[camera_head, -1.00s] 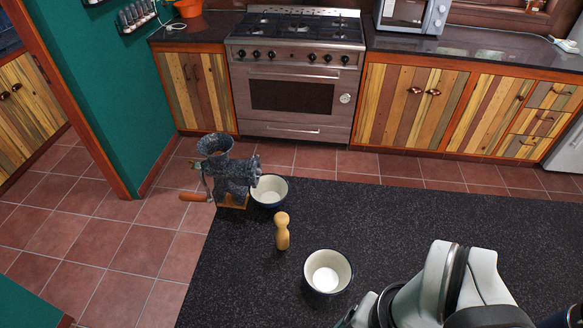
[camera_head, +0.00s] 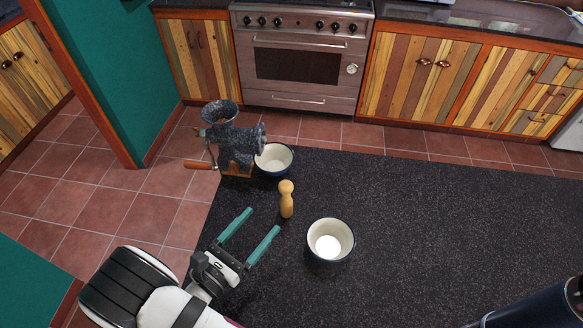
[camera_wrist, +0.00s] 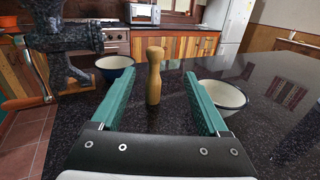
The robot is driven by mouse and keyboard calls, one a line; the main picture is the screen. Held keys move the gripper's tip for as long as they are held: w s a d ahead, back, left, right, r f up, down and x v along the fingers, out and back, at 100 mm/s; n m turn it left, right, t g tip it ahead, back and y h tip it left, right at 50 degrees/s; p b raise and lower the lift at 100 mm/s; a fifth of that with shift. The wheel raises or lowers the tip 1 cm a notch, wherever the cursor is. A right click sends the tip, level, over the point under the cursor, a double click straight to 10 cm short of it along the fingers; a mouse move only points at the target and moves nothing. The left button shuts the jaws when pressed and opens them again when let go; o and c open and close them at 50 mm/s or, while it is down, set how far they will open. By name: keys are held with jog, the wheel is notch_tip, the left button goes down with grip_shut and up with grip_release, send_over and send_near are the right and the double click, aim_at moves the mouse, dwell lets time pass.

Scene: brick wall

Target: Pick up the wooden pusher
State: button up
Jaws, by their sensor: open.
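The wooden pusher (camera_head: 286,199) stands upright on the dark speckled counter, between the two bowls. It also shows in the wrist view (camera_wrist: 154,76), ahead of and between my fingers. My gripper (camera_head: 258,228) is open and empty, with teal fingers pointing toward the pusher from the lower left. In the wrist view my gripper (camera_wrist: 158,95) has one finger on each side of the pusher in the picture. In the head view the fingertips are short of the pusher, with a gap between.
A dark meat grinder (camera_head: 235,145) with a wooden handle stands at the counter's far left edge. A bowl (camera_head: 274,159) is beside it, and a second bowl (camera_head: 330,240) is right of the pusher. The counter (camera_head: 450,230) to the right is clear.

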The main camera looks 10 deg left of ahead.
aim_at(286, 200)
jog(key=a+x, duration=0.1)
jog(key=x, duration=1.4)
jog(key=shift+w+f+n, duration=0.3)
jog(key=shift+w, duration=0.05)
jog(key=shift+d, duration=0.1)
grip_shut()
